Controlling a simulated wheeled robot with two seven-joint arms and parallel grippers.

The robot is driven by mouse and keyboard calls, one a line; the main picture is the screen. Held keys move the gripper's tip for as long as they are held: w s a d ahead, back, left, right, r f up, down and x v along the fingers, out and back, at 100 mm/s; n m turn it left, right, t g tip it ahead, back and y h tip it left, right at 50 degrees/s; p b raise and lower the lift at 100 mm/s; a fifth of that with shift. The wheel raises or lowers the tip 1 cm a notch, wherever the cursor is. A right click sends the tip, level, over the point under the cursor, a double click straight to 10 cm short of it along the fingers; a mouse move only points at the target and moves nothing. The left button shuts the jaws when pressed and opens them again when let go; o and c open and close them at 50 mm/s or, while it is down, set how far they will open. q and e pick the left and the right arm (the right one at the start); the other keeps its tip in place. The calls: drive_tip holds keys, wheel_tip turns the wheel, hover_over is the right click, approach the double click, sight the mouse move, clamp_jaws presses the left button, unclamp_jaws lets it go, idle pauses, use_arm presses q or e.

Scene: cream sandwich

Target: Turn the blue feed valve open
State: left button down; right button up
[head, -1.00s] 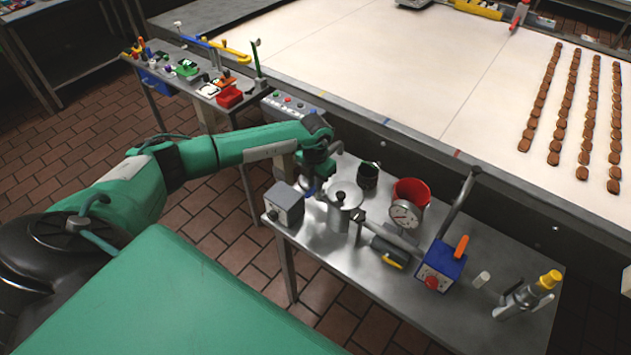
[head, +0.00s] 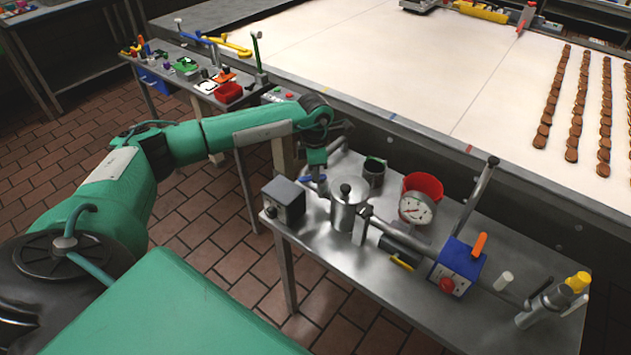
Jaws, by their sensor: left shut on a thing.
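The blue feed valve's handle (head: 312,179) shows as a small blue bar at the back left of the steel side table, behind a grey box. My left gripper (head: 318,176) points down at it and is shut on it. The fingers cover part of the handle, and the valve body under it is mostly hidden. The blue bar looks close to level in the picture. How far the valve stands open cannot be told. My right gripper is not in view.
Close by stand the grey box (head: 284,202), a lidded steel pot (head: 348,207) and a dark cup (head: 374,171). A dial gauge (head: 416,209), a red bucket (head: 424,187) and a blue switch box (head: 458,266) stand further right. A pale conveyor (head: 400,90) lies behind.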

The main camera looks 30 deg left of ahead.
use_arm(q)
drive_tip(key=m+b, duration=0.1)
drive_tip(key=m, duration=0.1)
drive_tip(key=m+b, duration=0.1)
drive_tip(key=b, duration=0.1)
drive_tip(key=shift+w+a+f+m, duration=0.15)
drive_tip(key=shift+w+a+m, duration=0.05)
drive_tip(key=shift+w+m, duration=0.2)
drive_tip(key=shift+w+a+r+m+b, duration=0.1)
drive_tip(key=shift+w+m+b, duration=0.15)
drive_tip(key=shift+m+b, duration=0.9)
drive_tip(key=shift+w+a+r+m+b, duration=0.1)
drive_tip(key=shift+w+m+b, duration=0.1)
drive_tip(key=shift+m+b, duration=0.9)
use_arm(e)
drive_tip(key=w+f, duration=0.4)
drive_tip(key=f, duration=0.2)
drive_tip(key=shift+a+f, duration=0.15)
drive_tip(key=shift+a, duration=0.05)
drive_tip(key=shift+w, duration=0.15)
use_arm(q)
drive_tip(key=c, duration=1.4)
unclamp_jaws()
drive_tip(key=shift+d+m, duration=0.1)
drive_tip(key=shift+m, duration=0.15)
drive_tip(key=shift+o, duration=0.2)
